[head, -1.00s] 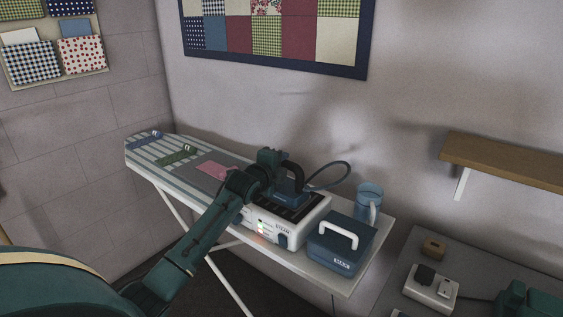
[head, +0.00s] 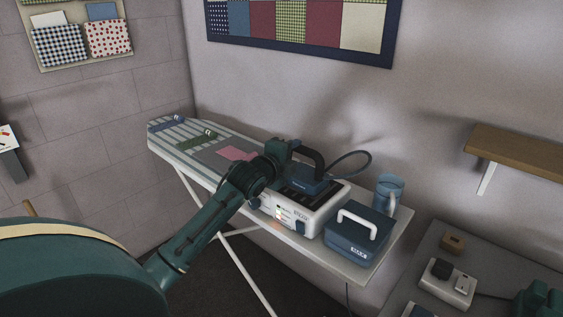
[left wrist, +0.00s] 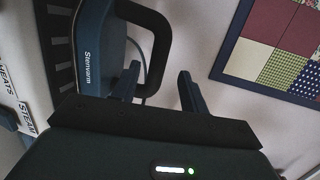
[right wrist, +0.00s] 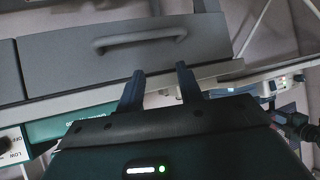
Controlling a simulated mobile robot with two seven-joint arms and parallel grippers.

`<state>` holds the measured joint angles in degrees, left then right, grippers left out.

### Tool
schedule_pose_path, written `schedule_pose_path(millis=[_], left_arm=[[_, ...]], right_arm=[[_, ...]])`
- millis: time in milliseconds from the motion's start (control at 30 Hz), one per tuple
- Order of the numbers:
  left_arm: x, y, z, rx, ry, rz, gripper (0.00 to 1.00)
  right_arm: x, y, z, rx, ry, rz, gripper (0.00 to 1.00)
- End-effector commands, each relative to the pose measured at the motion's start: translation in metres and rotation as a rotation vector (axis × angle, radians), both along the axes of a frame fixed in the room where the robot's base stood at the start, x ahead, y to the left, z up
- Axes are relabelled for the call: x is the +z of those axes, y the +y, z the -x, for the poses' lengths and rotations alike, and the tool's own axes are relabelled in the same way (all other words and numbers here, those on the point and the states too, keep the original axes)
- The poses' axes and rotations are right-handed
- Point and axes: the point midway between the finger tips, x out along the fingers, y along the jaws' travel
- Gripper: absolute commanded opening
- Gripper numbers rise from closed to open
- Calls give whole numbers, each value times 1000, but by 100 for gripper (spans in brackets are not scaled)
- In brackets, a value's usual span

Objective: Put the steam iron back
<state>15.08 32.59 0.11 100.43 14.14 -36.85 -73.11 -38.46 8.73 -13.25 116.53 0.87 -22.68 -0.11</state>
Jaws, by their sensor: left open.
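The steam iron (head: 312,184) is blue with a black looped handle. It sits on the dark ribbed top of the white steam station (head: 318,214) on the ironing board. My left gripper (head: 294,152) is at the handle's left side. In the left wrist view, the iron's body (left wrist: 88,50) and its handle (left wrist: 160,40) show just beyond the fingers. The left fingers (left wrist: 157,88) are apart, with the handle close to them; contact is not clear. My right gripper (right wrist: 160,85) shows in the right wrist view with its fingers apart and nothing seen between them, before a grey drawer front.
A blue box with a white handle (head: 358,238) and a blue jug (head: 389,190) stand right of the station. A pink cloth (head: 236,153) and clips lie on the board's left. A hose loops behind the iron. A wooden shelf (head: 520,157) is at right.

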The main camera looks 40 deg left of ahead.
Motion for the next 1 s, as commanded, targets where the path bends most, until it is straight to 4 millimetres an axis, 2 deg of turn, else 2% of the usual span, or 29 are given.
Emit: schedule_pose_path(millis=[100,300,533,633,667,767,867,900,1000], left_arm=[[3,-3,24,-2,0,-4,44],[9,-6,51,0,0,-2,44],[12,-7,61,0,0,0,44],[0,-12,64,-3,13,31,44],[-9,-17,66,-5,24,56,44],[-60,-45,82,-12,81,215,44],[-129,-89,117,1,168,471,44],[-156,-109,136,16,206,587,44],[-209,-159,188,78,298,878,44]], right_arm=[[-1,1,-1,3,-6,-1,36],[0,2,-3,10,-15,-2,36],[3,3,-6,12,-24,-2,36],[3,3,-6,12,-25,-2,36],[3,3,-6,12,-25,-2,36],[3,3,-6,11,-25,-3,36],[3,3,-6,11,-25,-3,36],[3,3,-6,11,-25,-3,36],[3,2,-6,11,-25,-3,36]])
